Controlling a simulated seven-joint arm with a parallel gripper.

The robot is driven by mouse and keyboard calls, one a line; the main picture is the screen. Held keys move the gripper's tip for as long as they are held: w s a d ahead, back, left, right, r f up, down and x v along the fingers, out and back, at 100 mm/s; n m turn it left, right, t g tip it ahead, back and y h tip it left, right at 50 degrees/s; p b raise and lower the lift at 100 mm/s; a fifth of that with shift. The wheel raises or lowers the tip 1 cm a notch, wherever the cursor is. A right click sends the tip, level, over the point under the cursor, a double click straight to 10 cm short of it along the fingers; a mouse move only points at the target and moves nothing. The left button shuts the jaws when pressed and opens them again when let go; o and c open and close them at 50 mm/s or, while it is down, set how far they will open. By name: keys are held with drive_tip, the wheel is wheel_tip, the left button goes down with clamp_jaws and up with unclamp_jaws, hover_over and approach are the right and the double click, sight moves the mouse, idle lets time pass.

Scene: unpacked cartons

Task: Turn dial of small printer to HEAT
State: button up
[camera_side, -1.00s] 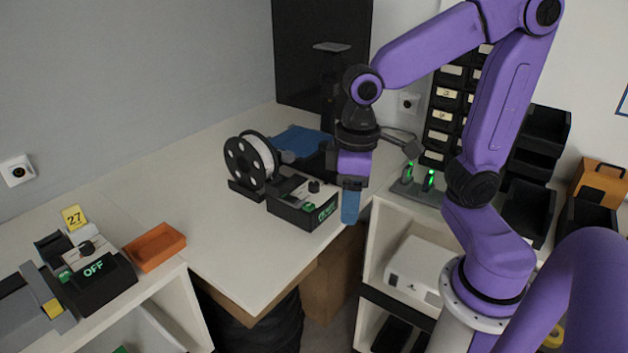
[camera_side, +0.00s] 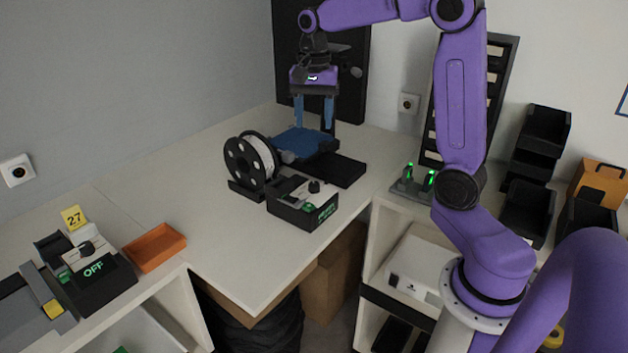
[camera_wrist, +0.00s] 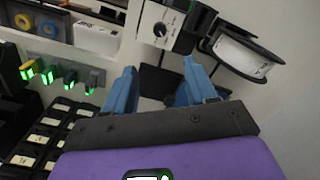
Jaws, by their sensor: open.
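A black control box (camera_side: 302,212) with a grey top stands on the table at centre. It has a black dial (camera_side: 314,186) on top and a green lit display (camera_side: 327,210) on its front, whose word I cannot read surely. The dial also shows at the top of the wrist view (camera_wrist: 160,30); its setting is too small to read. Behind the box is a printer with a blue bed (camera_side: 300,141). My gripper (camera_side: 313,125) is open and empty, fingers down, above the bed and apart from the dial. Its fingers also show in the wrist view (camera_wrist: 160,72).
A white filament spool (camera_side: 262,155) stands left of the box. At far left, another dial box (camera_side: 95,285) reads OFF, beside a yellow 27 tag (camera_side: 74,217) and an orange tray (camera_side: 154,247). Green-lit items (camera_side: 418,178) stand at right. The table's front is clear.

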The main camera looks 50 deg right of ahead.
sight(314, 184)
wheel_tip(314, 184, down, 17)
drive_tip(key=shift+f, duration=0.1)
idle(0.4)
clamp_jaws()
